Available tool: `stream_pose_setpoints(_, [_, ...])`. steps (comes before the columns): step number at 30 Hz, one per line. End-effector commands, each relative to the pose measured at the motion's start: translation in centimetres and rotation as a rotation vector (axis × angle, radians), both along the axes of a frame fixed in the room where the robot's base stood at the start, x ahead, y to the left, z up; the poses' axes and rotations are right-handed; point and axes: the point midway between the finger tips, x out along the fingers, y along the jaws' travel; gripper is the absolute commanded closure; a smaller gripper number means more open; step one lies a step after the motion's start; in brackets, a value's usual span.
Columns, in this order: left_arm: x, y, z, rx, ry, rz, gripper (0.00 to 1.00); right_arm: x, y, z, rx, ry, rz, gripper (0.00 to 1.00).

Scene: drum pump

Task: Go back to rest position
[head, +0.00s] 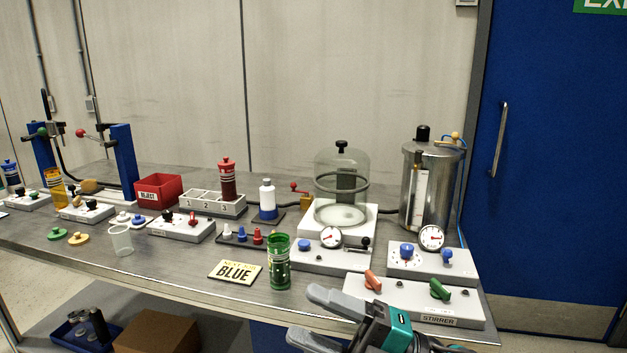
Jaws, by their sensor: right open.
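My right gripper (322,318) is in the head view at the bottom, right of centre. Its two fingers point left and are spread apart with nothing between them. It is in front of the table's front edge, near the stirrer box (415,299). A green ribbed cup (279,262) stands upright on the table, a little behind and left of the fingers, apart from them. My left gripper is not in view.
The steel table (190,275) holds a bell jar (341,180), a metal drum (428,185), a red reject bin (159,190), a "BLUE" sign (235,272) and several control boxes. A clear cup (121,240) stands at left. A blue door (555,150) is at right.

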Motion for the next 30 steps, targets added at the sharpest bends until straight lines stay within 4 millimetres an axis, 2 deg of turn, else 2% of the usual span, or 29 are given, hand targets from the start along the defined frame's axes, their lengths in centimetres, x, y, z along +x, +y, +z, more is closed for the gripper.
stream_pose_setpoints(5, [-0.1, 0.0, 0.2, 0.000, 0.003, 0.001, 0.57, 2.3, -4.4, -4.7, 0.253, 0.427, -0.318, 0.39])
stream_pose_setpoints(8, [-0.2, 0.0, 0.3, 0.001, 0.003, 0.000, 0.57, 2.5, -7.7, -9.5, 0.346, 0.683, -0.500, 0.39])
stream_pose_setpoints(11, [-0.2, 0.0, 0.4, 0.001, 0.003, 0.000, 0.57, 1.0, -10.9, -15.4, 0.412, 0.953, -0.677, 0.39])
stream_pose_setpoints(12, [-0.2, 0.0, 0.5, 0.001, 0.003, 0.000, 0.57, -0.2, -12.2, -17.9, 0.429, 1.060, -0.745, 0.39])
stream_pose_setpoints(15, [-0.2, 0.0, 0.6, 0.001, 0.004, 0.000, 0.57, -3.6, -14.5, -23.1, 0.456, 1.298, -0.883, 0.39])
stream_pose_setpoints(18, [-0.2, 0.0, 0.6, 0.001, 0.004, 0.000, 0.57, -7.1, -16.0, -26.8, 0.464, 1.474, -0.978, 0.39])
stream_pose_setpoints(21, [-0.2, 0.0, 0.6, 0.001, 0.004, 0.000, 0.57, -9.5, -16.7, -29.0, 0.464, 1.588, -1.034, 0.39])
stream_pose_setpoints(24, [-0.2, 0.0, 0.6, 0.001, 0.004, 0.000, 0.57, -10.8, -17.1, -30.0, 0.465, 1.644, -1.060, 0.39])
stream_pose_setpoints(30, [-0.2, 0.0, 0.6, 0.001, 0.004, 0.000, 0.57, -11.1, -17.1, -30.2, 0.463, 1.655, -1.066, 0.39])
